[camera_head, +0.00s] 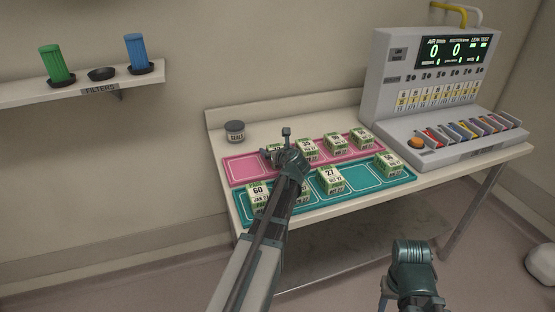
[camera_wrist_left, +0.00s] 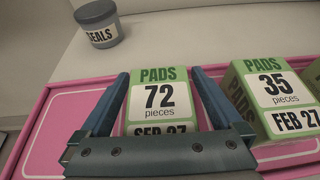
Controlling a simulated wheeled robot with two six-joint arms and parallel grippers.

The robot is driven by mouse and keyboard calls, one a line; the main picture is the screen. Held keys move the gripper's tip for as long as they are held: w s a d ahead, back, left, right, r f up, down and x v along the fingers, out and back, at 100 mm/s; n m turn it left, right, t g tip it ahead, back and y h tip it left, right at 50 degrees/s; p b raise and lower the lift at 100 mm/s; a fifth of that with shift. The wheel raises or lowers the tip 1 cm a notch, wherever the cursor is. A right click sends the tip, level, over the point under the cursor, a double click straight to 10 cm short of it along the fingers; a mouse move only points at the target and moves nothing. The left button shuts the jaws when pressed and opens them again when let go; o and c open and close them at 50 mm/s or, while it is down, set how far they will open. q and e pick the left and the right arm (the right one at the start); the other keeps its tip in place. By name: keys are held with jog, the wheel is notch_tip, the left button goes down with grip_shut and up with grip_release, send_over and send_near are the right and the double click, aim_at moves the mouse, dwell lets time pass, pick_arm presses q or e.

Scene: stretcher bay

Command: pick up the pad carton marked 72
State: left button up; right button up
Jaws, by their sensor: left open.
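In the wrist view my left gripper (camera_wrist_left: 161,75) is open, with one finger on each side of this carton. I cannot tell whether the fingers touch it. In the head view the left gripper (camera_head: 287,138) is over the pink tray (camera_head: 241,170), and it largely hides the carton (camera_head: 271,151). My right arm shows at the lower right, but its fingers are not visible.
The carton marked 35 (camera_wrist_left: 273,95) stands close on the right. More cartons stand on the pink tray and on the teal tray (camera_head: 360,177). A grey seals jar (camera_head: 235,132) stands behind, left. A grey test machine (camera_head: 400,70) fills the table's right end.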

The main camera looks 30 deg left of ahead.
aim_at(275, 146)
pick_arm(q)
jog(key=shift+c, duration=0.2)
jog(key=c, duration=1.5)
jog(key=shift+o, duration=0.2)
jog(key=shift+r, duration=0.2)
notch_tip(275, 146, up, 10)
jog(key=p, duration=1)
jog(key=shift+f, duration=0.1)
